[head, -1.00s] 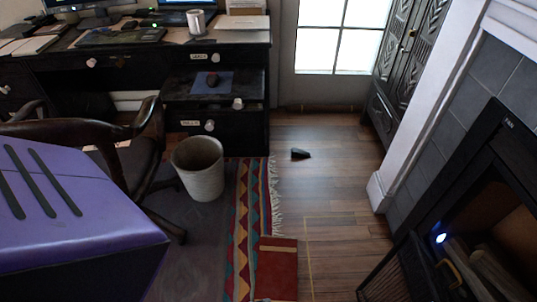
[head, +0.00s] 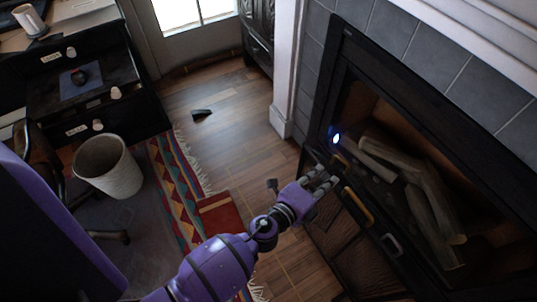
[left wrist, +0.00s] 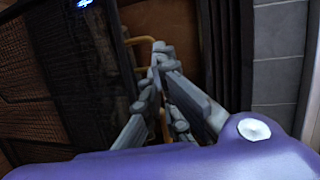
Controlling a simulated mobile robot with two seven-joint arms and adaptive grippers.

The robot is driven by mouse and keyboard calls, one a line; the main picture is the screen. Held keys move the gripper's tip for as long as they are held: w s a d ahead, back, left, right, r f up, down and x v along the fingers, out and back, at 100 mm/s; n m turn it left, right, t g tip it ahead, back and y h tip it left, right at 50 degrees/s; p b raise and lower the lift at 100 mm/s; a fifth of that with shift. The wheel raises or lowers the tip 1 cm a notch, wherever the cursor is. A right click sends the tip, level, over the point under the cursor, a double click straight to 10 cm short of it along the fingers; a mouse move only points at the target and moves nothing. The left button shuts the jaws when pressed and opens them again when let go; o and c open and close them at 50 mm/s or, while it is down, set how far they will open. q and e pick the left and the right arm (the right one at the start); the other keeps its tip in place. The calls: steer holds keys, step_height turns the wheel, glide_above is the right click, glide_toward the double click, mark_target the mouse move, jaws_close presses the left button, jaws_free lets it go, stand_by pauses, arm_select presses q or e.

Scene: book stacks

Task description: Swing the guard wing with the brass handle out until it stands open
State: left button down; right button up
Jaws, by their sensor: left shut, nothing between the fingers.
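The fireplace guard has a dark mesh wing (head: 338,238) low at the right of the head view. A brass handle (head: 357,207) stands near its top edge. The mesh also fills the left of the left wrist view (left wrist: 50,100), where parts of the brass handle (left wrist: 141,40) show behind the fingers. My left gripper (head: 325,177) is shut and empty, just left of the handle's upper end. Its grey fingertips (left wrist: 158,50) meet in front of the handle in the left wrist view; I cannot tell whether they touch it. My right gripper is not in view.
A second, silver-grey handle (head: 391,245) is right of the brass one. Logs (head: 425,195) lie in the fireplace behind. A waste bin (head: 108,167), a striped rug (head: 175,180) and a red book-like object (head: 220,215) are at left.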

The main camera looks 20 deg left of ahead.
mark_target(343, 161)
arm_select(q)
steer(key=x, duration=0.7)
steer(key=shift+b, duration=0.3)
steer(key=w, duration=0.1)
steer(key=w+d+n+y+b, duration=0.1)
steer(key=w+y, duration=0.1)
steer(key=shift+d+f+n+t+b, duration=0.15)
steer(key=shift+d+n+t+b, duration=0.1)
steer(key=shift+n+t+b, duration=0.1)
steer(key=shift+w+d, duration=0.1)
steer(key=shift+w, duration=0.1)
